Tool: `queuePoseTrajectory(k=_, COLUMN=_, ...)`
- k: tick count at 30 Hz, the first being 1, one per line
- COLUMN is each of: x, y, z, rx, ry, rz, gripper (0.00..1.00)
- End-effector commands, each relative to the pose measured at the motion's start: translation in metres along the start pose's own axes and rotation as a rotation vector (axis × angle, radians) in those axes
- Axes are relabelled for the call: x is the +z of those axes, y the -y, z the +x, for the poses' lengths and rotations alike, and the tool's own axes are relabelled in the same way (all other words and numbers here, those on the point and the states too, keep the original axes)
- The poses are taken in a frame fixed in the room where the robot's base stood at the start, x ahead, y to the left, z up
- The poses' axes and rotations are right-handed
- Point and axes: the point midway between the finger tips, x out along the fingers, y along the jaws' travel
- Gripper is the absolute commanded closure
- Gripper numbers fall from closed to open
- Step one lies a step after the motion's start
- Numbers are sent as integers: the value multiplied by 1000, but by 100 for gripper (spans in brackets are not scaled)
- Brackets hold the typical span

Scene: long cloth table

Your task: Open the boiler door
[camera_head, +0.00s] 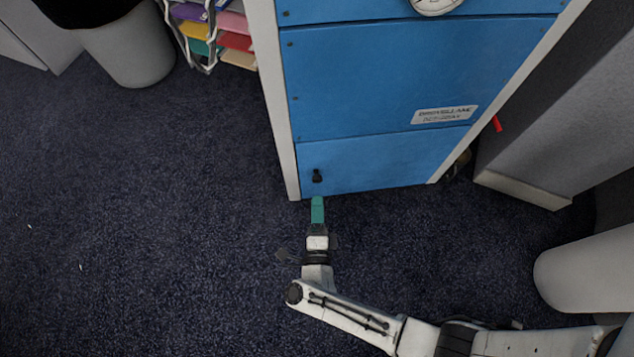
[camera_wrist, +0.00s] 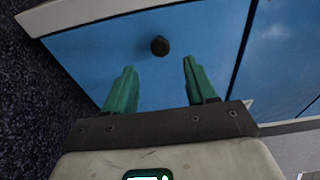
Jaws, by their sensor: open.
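The boiler is a tall cabinet with blue panels and a pale frame. Its lowest blue panel, the door (camera_head: 385,163), looks shut and carries a small black knob (camera_head: 317,176) near its left side. In the wrist view the knob (camera_wrist: 159,46) stands beyond the fingertips, roughly between their lines. My gripper (camera_head: 317,203) is just in front of the door, below the knob in the head view. In the wrist view my gripper's green fingers (camera_wrist: 160,66) are apart with nothing between them. They do not appear to touch the knob.
A white label (camera_head: 444,114) and a round gauge (camera_head: 436,5) are on the upper panels. A grey wall (camera_head: 555,110) stands right of the boiler. A grey bin (camera_head: 130,50) and a rack of coloured folders (camera_head: 215,35) are at the upper left.

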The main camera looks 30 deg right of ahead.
Motion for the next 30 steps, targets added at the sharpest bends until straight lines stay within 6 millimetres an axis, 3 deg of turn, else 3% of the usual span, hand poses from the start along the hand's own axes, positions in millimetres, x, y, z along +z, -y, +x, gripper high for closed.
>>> queuePoseTrajectory(k=6, x=0, y=-1, z=42, rx=-2, ry=-1, rz=1, gripper=44)
queuePoseTrajectory(k=12, x=1, y=-1, z=66, rx=-1, ry=1, rz=0, gripper=44)
queuePoseTrajectory(k=25, x=0, y=0, z=75, rx=-1, ry=2, rz=-1, gripper=44)
queuePoseTrajectory(k=30, x=1, y=0, z=74, rx=-1, ry=2, rz=-1, gripper=60)
